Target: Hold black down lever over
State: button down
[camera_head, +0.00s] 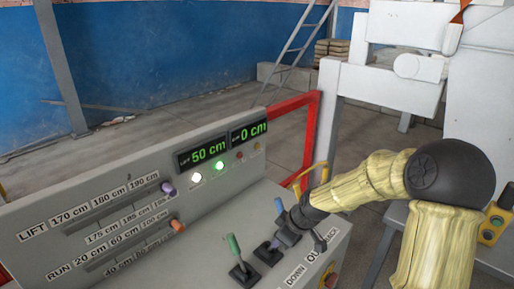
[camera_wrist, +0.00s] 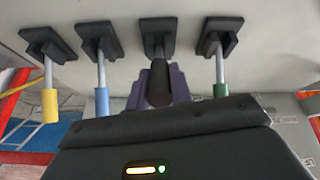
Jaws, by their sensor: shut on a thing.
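The black lever (camera_wrist: 158,85) stands third from the left in the row in the wrist view. Its dark grip lies between the purple-grey fingers of my gripper (camera_wrist: 160,92), which are shut on it. In the head view my gripper (camera_head: 287,236) is at the lever's base plate (camera_head: 268,253) and hides most of the lever. How far the lever is tilted I cannot tell. The green lever (camera_head: 235,246) is beside it on the left in the head view. The blue lever (camera_wrist: 101,100) and the yellow lever (camera_wrist: 49,104) are on its other side.
The grey console (camera_head: 130,215) has rows of labelled sliders. Its display (camera_head: 210,150) reads LIFT 50 cm and 0 cm, with white and green lamps lit below. A red frame (camera_head: 313,125) and white machine parts (camera_head: 405,85) stand behind, close to my arm.

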jog(key=shift+s+f, duration=0.1)
dwell(0.4)
jog(key=w+a+r+p, duration=0.1)
jog(key=w+a+r, duration=0.1)
jog(key=w+a, duration=0.1)
jog(key=shift+w+a+r, duration=0.35)
jog(key=shift+w+a, duration=0.05)
jog(key=shift+w, duration=0.15)
jog(key=c, duration=1.4)
grip_release()
jog(key=shift+c, duration=0.2)
jog(key=shift+o, duration=0.9)
jog(key=shift+s+d, duration=0.1)
jog(key=shift+s, duration=0.1)
jog(key=v, duration=1.7)
jog(key=shift+b, duration=0.35)
